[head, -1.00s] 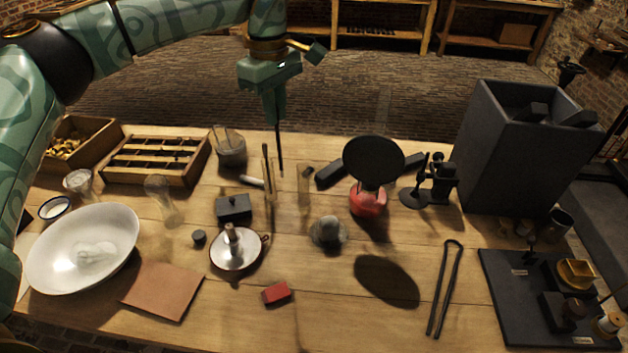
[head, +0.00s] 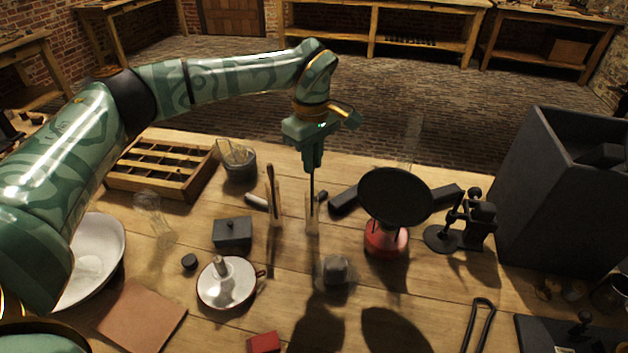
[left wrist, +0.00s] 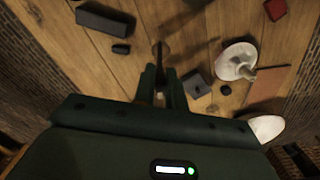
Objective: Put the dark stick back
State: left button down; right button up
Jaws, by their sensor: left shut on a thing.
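My left gripper (head: 312,168) is shut on the dark stick (head: 312,188), which hangs upright below the fingers. The stick's lower part overlaps a narrow clear glass jar (head: 312,222); I cannot tell from here how deep inside it is. In the left wrist view the fingers (left wrist: 161,92) point down toward the table, with the dark stick (left wrist: 160,55) beyond their tips. A second narrow jar with a brown stick (head: 272,185) stands just to the left. My right gripper is not in view.
A burner with a round black plate (head: 395,197) stands close on the right. A dark lidded box (head: 233,233), a white candle dish (head: 226,284) and a grey lump (head: 336,270) are in front. A glass beaker (head: 238,162) and a compartment tray (head: 160,166) stand left.

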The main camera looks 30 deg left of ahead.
aim_at(312, 176)
pick_arm(q)
jog(key=shift+f, duration=0.3)
notch_tip(312, 176, down, 4)
jog(key=shift+f+b, duration=0.25)
jog(key=shift+b, duration=0.35)
jog(key=shift+r, duration=0.15)
jog(key=shift+s, duration=0.1)
jog(key=c, duration=1.5)
grip_release()
jog(key=shift+o, duration=0.2)
notch_tip(312, 176, up, 12)
jog(key=p, duration=0.3)
